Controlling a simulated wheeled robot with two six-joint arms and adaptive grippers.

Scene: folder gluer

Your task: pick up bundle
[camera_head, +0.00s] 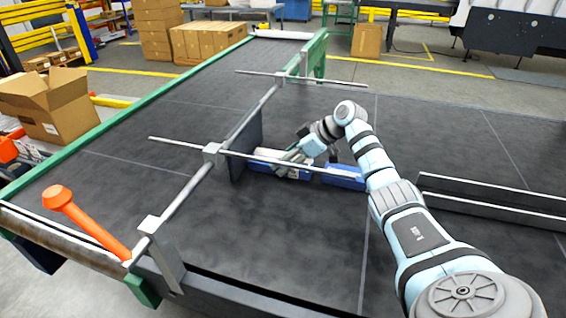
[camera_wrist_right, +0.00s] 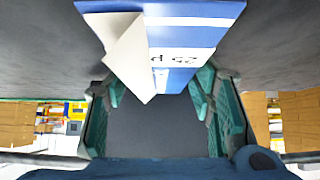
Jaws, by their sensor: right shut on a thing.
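A blue-and-white bundle (camera_head: 266,156) is on the dark belt, next to an upright dark plate (camera_head: 246,152). My right gripper (camera_head: 290,157) is at the bundle and covers part of it. In the right wrist view the bundle (camera_wrist_right: 195,38) shows blue and white faces with upside-down print and a pale flap. It sits between the green finger pads of my right gripper (camera_wrist_right: 163,100), which is shut on it. Whether the bundle touches the belt cannot be told. My left gripper is not in view.
Another blue item (camera_head: 345,177) lies just right of the gripper, partly behind my arm. A metal bar (camera_head: 300,167) crosses over the belt close to the gripper. Dark rails (camera_head: 490,200) stand at the right. The belt's left part is clear.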

